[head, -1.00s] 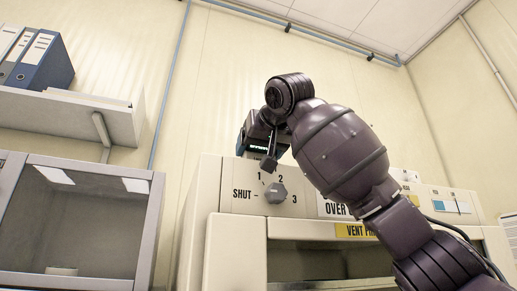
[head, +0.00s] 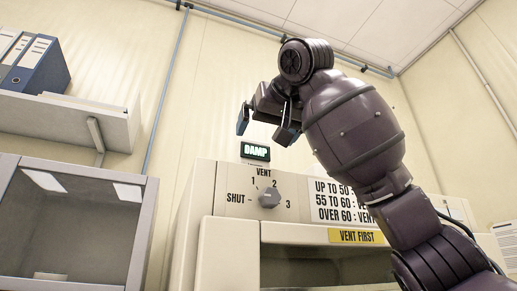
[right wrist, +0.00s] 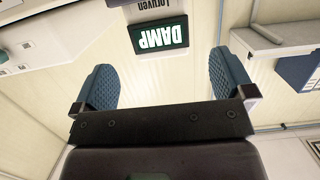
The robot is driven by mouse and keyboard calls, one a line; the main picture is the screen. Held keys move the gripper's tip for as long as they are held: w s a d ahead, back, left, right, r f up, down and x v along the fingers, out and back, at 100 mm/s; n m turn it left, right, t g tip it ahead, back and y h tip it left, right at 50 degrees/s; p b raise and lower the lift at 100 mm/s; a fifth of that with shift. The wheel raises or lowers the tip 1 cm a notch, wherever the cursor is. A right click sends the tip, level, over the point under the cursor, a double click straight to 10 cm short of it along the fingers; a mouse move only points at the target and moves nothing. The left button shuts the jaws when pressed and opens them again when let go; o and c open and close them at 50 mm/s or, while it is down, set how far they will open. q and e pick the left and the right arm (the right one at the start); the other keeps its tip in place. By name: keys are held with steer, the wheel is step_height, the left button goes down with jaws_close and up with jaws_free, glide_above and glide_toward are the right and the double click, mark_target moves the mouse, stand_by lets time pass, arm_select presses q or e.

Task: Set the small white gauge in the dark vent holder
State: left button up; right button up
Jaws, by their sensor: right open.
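A small dark-framed display lit green with the word DAMP (head: 255,152) stands on top of the cream cabinet, above its vent knob. It also shows in the right wrist view (right wrist: 158,37), beyond my open fingers. A white piece with dark lettering (right wrist: 153,8) adjoins it there, cut by the frame's edge; I cannot tell whether this is the gauge's body. No separate dark vent holder can be made out. My right gripper (head: 265,124) is open and empty above the display, apart from it; its blue pads show in the wrist view (right wrist: 162,65). My left gripper is not in view.
The cream cabinet (head: 202,220) has a knob (head: 269,197) marked SHUT, 1, 2, 3 and a VENT FIRST label (head: 355,237). My right arm covers part of its printed sign. A shelf with binders (head: 36,63) and a glass-fronted cupboard (head: 75,225) are at left.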

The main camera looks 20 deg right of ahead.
steer(key=shift+s+r, duration=0.25)
steer(key=shift+s, duration=1.05)
